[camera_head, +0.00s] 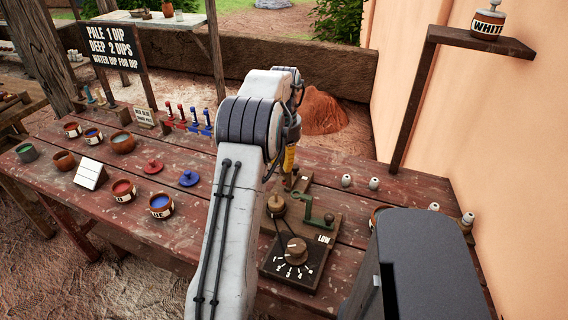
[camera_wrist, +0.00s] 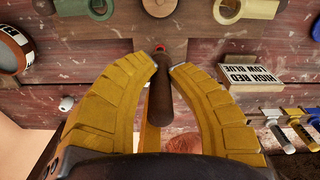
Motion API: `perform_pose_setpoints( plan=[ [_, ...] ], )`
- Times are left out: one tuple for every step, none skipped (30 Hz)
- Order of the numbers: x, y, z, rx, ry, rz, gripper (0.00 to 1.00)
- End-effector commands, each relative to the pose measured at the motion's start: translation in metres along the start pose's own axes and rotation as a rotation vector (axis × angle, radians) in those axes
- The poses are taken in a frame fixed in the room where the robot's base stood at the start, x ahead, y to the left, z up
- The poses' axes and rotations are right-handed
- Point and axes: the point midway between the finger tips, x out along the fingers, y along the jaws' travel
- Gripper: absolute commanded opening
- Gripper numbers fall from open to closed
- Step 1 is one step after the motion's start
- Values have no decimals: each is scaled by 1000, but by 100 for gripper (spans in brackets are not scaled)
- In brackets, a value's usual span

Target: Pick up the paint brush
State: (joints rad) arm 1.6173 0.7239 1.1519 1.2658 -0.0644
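My gripper (camera_wrist: 164,68) has two yellow segmented fingers. Its tips lie close on both sides of a dark brown rod (camera_wrist: 160,98) with a small red spot at its far end. The rod may be the paint brush's handle, but I cannot be sure. It runs between the fingers towards the palm. Whether the fingers press on it is unclear.
The device has a dial (camera_head: 297,250), a brown knob (camera_head: 275,205) and a green crank (camera_head: 319,221). Paint pots (camera_head: 123,191) and several lids stand on the red-brown table (camera_head: 140,228) at left. A wall shelf (camera_head: 480,40) is at upper right. Small pale knobs (camera_head: 346,180) stand behind the device.

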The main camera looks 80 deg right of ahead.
Motion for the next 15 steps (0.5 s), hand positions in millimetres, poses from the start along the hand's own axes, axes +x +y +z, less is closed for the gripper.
perform_pose_setpoints(
  plan=[
    [0, 0, 0, 0, 0, 0, 5],
    [0, 0, 0, 0, 0, 0, 3],
    [0, 0, 0, 0, 0, 0, 0],
    [0, 0, 0, 0, 0, 0, 0],
    [0, 0, 0, 0, 0, 0, 0],
    [0, 0, 0, 0, 0, 0, 0],
    [0, 0, 0, 0, 0, 0, 0],
    [0, 0, 0, 0, 0, 0, 0],
    [0, 0, 0, 0, 0, 0, 0],
    [0, 0, 0, 0, 0, 0, 0],
    [0, 0, 0, 0, 0, 0, 0],
    [0, 0, 0, 0, 0, 0, 0],
    [0, 0, 0, 0, -1, 0, 0],
    [0, 0, 0, 0, -1, 0, 0],
    [-1, 0, 0, 0, 0, 0, 0]
  ],
)
